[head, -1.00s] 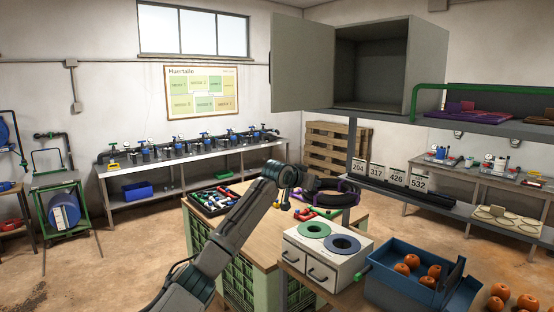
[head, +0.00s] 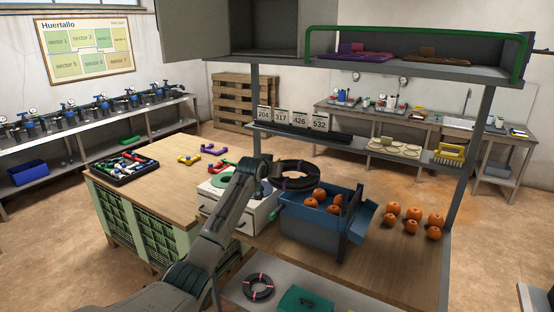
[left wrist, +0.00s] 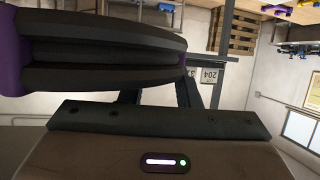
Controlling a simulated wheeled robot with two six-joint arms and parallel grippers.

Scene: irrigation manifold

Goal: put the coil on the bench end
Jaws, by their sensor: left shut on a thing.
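A black coil (head: 290,184) with purple ties is held in the air by my left gripper (head: 268,167), above the blue bin and beside the drawer box in the head view. The coil (left wrist: 110,52) fills the upper left of the left wrist view, with a purple tie at its left edge. The left gripper is shut on the coil; its fingertips are mostly hidden. The wooden bench (head: 395,272) runs below, with bare wood in front of the bin and around loose oranges at its right end. My right gripper is not in view.
A blue bin (head: 307,222) with oranges and a white drawer box (head: 258,215) stand on the bench. Several loose oranges (head: 413,214) lie at right. A shelf (head: 400,72) and its posts rise behind. Another coil (head: 258,287) with pink ties lies on the lower shelf.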

